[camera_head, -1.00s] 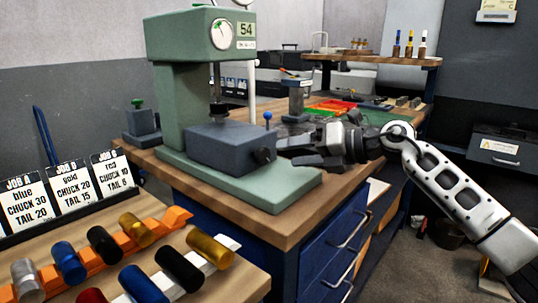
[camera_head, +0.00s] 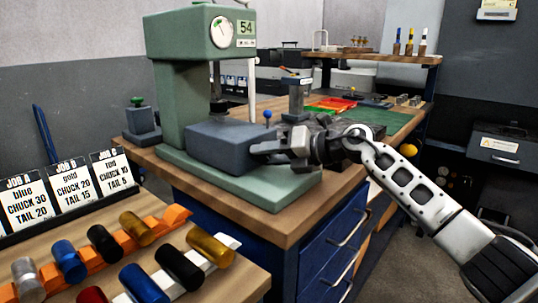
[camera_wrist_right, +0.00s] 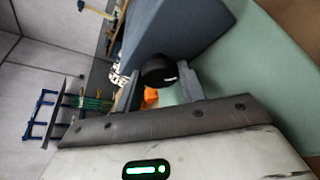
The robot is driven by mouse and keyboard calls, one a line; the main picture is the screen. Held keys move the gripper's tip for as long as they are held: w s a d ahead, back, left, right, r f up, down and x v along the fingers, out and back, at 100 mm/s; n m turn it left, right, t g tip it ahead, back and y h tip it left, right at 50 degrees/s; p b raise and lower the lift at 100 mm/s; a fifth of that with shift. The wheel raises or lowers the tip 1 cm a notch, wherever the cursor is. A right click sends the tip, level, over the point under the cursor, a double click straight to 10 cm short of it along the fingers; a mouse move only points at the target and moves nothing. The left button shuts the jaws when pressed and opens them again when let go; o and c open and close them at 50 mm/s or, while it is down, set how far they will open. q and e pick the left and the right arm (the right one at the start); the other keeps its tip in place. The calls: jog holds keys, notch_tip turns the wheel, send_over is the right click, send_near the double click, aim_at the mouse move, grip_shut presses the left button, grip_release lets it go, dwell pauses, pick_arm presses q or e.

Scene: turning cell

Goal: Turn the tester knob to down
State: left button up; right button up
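The tester is a green press (camera_head: 178,105) with a dial and a grey-blue block (camera_head: 217,146) on its base. In the right wrist view its round black knob (camera_wrist_right: 158,70) sticks out of the block's face, with a small white mark on its rim. My right gripper (camera_head: 262,150) is at that face and hides the knob in the head view. In the wrist view the right gripper's fingers (camera_wrist_right: 163,82) are spread, one on each side of the knob. I cannot tell whether they touch it. My left gripper is not in view.
The tester stands on a wooden bench (camera_head: 285,222) with blue drawers. A small blue-topped lever (camera_head: 267,115) rises behind the block. In front, a rack holds several coloured cylinders (camera_head: 145,284) beside job cards (camera_head: 70,190). A grey fixture (camera_head: 299,95) stands behind.

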jog(key=shift+s+r+n+t+h+p, duration=0.15)
jog(key=shift+n+t+h+p, duration=0.15)
jog(key=shift+n+h+p, duration=0.5)
jog(key=shift+n+t+h+p, duration=0.45)
jog(key=shift+n+t+h, duration=0.05)
jog(key=shift+n, duration=1)
jog(key=o, duration=0.9)
jog(key=shift+o, duration=0.2)
jog(key=b+v, duration=0.1)
jog(key=v, duration=1.4)
jog(key=shift+s+d+r, duration=0.15)
jog(key=shift+s+d, duration=0.05)
jog(key=shift+s, duration=0.15)
